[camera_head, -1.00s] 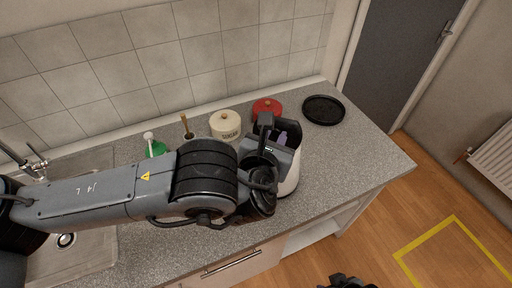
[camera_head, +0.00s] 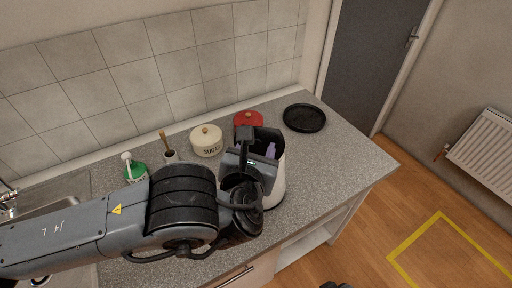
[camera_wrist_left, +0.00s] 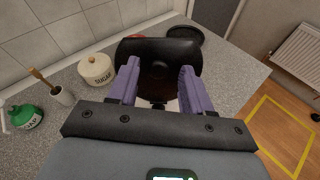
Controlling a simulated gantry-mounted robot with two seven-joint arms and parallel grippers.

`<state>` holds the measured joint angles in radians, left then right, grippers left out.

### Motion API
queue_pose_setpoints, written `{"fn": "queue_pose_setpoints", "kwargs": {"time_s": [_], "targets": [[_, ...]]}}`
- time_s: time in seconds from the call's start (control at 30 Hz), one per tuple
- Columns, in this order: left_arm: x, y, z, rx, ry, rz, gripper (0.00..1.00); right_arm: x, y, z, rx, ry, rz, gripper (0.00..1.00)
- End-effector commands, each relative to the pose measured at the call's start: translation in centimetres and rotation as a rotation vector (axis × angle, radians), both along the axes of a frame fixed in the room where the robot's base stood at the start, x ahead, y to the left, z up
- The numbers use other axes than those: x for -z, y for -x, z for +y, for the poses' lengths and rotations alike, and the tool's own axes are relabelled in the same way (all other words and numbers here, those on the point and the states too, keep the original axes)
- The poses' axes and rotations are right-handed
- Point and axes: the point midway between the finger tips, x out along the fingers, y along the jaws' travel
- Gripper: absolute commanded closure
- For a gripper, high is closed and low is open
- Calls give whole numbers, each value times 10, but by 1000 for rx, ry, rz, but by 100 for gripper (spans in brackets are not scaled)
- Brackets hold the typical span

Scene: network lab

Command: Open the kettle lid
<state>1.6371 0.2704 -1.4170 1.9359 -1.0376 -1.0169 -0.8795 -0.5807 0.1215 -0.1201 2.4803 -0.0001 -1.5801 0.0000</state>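The kettle (camera_head: 278,184) stands on the counter, with a white body and a black top part (camera_head: 270,135) that looks raised and tilted; my left gripper hides much of it. My left gripper (camera_head: 256,149) is at the kettle's top. In the left wrist view its two purple fingers (camera_wrist_left: 158,88) are spread apart, with the black lid (camera_wrist_left: 158,47) just beyond and between their tips. Whether the fingers touch it I cannot tell. A dark piece, likely my right gripper (camera_head: 337,285), barely shows at the bottom edge; its fingers cannot be made out.
A cream sugar jar (camera_head: 207,143), a red pot (camera_head: 248,120) and a black round tray (camera_head: 304,118) stand behind the kettle. A green soap bottle (camera_head: 136,173) and a utensil holder (camera_head: 170,156) are at the left. The counter right of the kettle is clear.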

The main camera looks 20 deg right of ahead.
Motion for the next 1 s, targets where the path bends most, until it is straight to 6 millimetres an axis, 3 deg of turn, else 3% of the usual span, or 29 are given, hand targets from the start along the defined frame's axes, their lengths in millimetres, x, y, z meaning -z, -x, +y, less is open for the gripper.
{"fn": "queue_pose_setpoints", "kwargs": {"time_s": [0.27, 0.47, 0.67, 0.77, 1.0], "targets": [[-2, 2, 1, 1, 1, 1, 51, -2, 0, 0, 0, 0, -1, 57], [-9, 18, 8, 2, 0, 1, 51, -11, 0, 0, 1, 0, -1, 57], [-20, 45, 20, 5, -2, 0, 51, -27, 0, 0, 2, -2, -1, 57], [-31, 58, 26, 5, -5, -5, 51, -46, 0, 0, 1, -2, 1, 57], [-35, 81, 32, 12, -4, -8, 51, -73, -1, 1, 2, -3, -4, 57]]}}
